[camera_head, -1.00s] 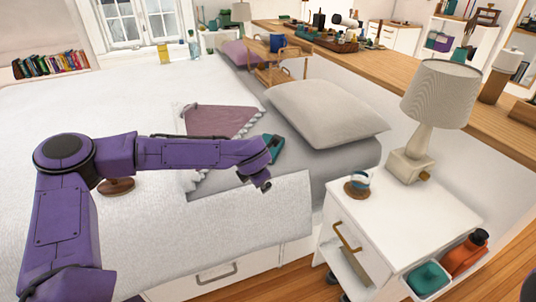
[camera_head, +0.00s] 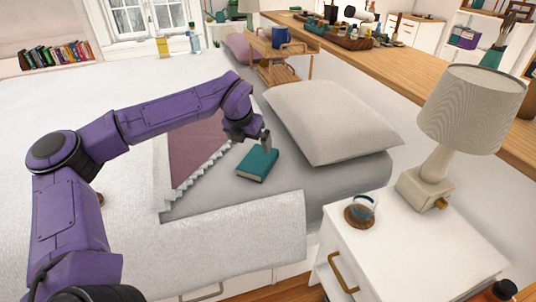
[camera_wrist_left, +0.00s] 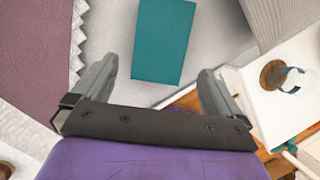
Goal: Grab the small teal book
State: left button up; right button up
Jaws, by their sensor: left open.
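The small teal book (camera_head: 257,165) lies flat on the grey sheet of the bed, in front of the pillow. My left gripper (camera_head: 266,142) is just above and behind the book's far edge in the head view, pointing down. In the left wrist view the teal book (camera_wrist_left: 162,42) shows ahead, between the lines of the two fingers. The left gripper (camera_wrist_left: 158,88) is open there, with nothing between its fingers. My right gripper is not in view.
A pillow (camera_head: 330,120) lies right behind the book, and a mauve blanket (camera_head: 195,145) lies to its left. A white nightstand (camera_head: 440,250) with a lamp (camera_head: 455,115) and a glass on a coaster (camera_head: 361,212) stands at the right. A folded white cover (camera_head: 240,240) lies in front.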

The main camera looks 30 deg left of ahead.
aim_at(258, 158)
pick_arm(q)
jog(key=x, duration=1)
jog(key=shift+d+r+b, duration=0.1)
jog(key=shift+b, duration=0.25)
jog(key=c, duration=0.8)
